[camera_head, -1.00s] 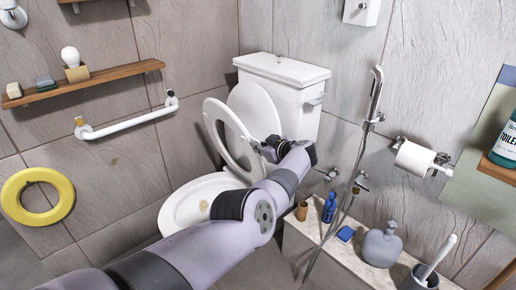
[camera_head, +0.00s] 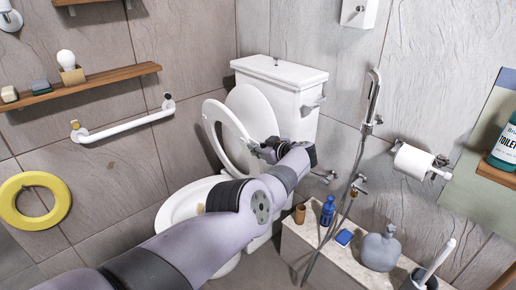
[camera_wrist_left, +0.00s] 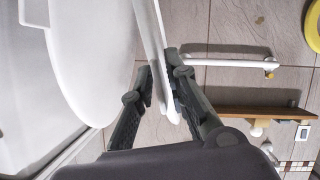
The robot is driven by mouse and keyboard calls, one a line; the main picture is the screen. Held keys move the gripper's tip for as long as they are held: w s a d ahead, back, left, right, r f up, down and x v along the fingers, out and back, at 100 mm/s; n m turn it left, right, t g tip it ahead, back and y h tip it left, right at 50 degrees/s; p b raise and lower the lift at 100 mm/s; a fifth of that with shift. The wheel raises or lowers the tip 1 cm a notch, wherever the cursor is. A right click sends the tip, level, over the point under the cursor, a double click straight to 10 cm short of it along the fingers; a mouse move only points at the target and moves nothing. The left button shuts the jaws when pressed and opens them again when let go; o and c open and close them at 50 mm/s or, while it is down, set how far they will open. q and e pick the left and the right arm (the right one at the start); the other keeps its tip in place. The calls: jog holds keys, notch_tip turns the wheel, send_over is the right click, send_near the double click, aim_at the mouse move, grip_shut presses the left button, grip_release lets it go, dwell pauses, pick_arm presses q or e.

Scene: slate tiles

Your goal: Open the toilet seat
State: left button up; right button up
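The white toilet (camera_head: 190,203) stands in the middle of the head view. Its seat ring (camera_head: 221,109) is raised steeply, tilted up from the bowl. The lid (camera_head: 252,106) stands behind it, leaning toward the tank (camera_head: 280,76). My left gripper (camera_head: 264,151) is at the ring's right edge. The lid (camera_wrist_left: 85,55) is left of the fingers there. My right gripper is not in view.
A ledge (camera_head: 313,240) with a blue bottle (camera_head: 328,210) and a grey dispenser (camera_head: 381,250) is right of the toilet. A spray hose (camera_head: 373,105) and paper roll (camera_head: 413,160) are on the wall. A grab bar (camera_head: 125,125) and wooden shelf (camera_head: 95,83) are at left.

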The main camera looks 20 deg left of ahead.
pick_arm(q)
jog(key=shift+o, duration=0.8)
jog(key=shift+r, duration=0.15)
jog(key=shift+w+d+r, duration=0.1)
jog(key=shift+r, duration=0.3)
notch_tip(320, 180, up, 9)
